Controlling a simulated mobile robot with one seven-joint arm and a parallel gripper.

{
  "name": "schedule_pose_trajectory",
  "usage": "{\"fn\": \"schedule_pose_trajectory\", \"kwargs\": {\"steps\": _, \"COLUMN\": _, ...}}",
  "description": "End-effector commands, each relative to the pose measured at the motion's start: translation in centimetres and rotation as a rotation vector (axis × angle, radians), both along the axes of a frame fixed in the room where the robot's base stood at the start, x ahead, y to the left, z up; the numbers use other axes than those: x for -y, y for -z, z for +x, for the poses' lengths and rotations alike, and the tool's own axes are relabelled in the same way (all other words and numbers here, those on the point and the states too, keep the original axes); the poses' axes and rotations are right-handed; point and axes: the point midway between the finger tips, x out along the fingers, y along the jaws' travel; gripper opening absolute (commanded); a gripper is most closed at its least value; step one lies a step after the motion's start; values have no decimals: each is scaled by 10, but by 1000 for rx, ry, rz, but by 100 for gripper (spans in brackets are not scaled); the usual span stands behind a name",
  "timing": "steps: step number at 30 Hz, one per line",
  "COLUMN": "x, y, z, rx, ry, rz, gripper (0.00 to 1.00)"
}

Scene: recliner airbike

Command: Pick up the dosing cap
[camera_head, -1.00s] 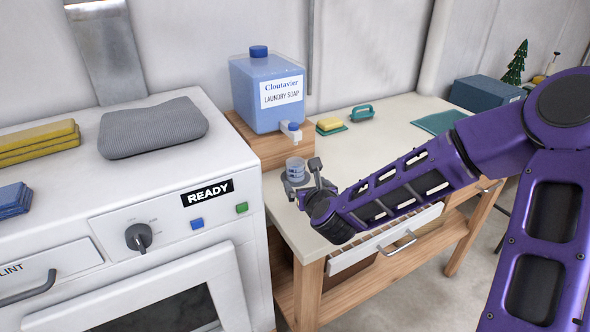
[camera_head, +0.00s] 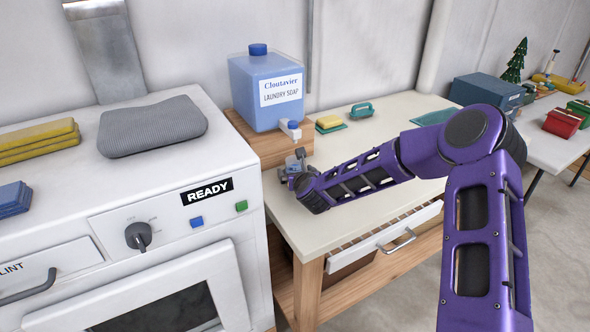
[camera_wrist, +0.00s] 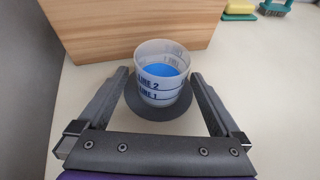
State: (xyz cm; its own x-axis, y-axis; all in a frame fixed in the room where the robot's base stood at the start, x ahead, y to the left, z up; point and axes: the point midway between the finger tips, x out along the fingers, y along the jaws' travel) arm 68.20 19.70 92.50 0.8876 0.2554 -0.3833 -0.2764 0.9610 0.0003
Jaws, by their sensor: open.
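The dosing cap is a small clear cup (camera_wrist: 161,82) with printed line marks and blue liquid inside. It stands upright on a dark round pad (camera_wrist: 160,110) on the table in the wrist view. My gripper (camera_wrist: 161,77) is open, with one finger on each side of the cap. Gaps show between the fingers and the cap. In the head view my gripper (camera_head: 291,164) is low over the table beside the wooden block, and the cap is mostly hidden by it.
A blue laundry soap jug (camera_head: 265,90) with a spigot (camera_head: 291,129) stands on a wooden block (camera_head: 262,148) right behind the cap. A white washer (camera_head: 140,180) is to the left. The tabletop (camera_head: 385,140) to the right is mostly clear, with a sponge (camera_head: 329,122) and brush (camera_head: 361,110) behind.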

Motion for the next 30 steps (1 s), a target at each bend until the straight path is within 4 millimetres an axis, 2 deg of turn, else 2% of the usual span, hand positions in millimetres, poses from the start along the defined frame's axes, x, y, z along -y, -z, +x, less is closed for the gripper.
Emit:
{"fn": "schedule_pose_trajectory", "kwargs": {"steps": 9, "x": -1, "y": 2, "z": 5, "rx": 1, "ry": 1, "rz": 0, "gripper": 98}}
{"fn": "schedule_pose_trajectory", "kwargs": {"steps": 23, "x": -1, "y": 2, "z": 4, "rx": 1, "ry": 1, "rz": 0, "gripper": 16}}
{"fn": "schedule_pose_trajectory", "kwargs": {"steps": 30, "x": -1, "y": 1, "z": 4, "rx": 1, "ry": 1, "rz": 0, "gripper": 15}}
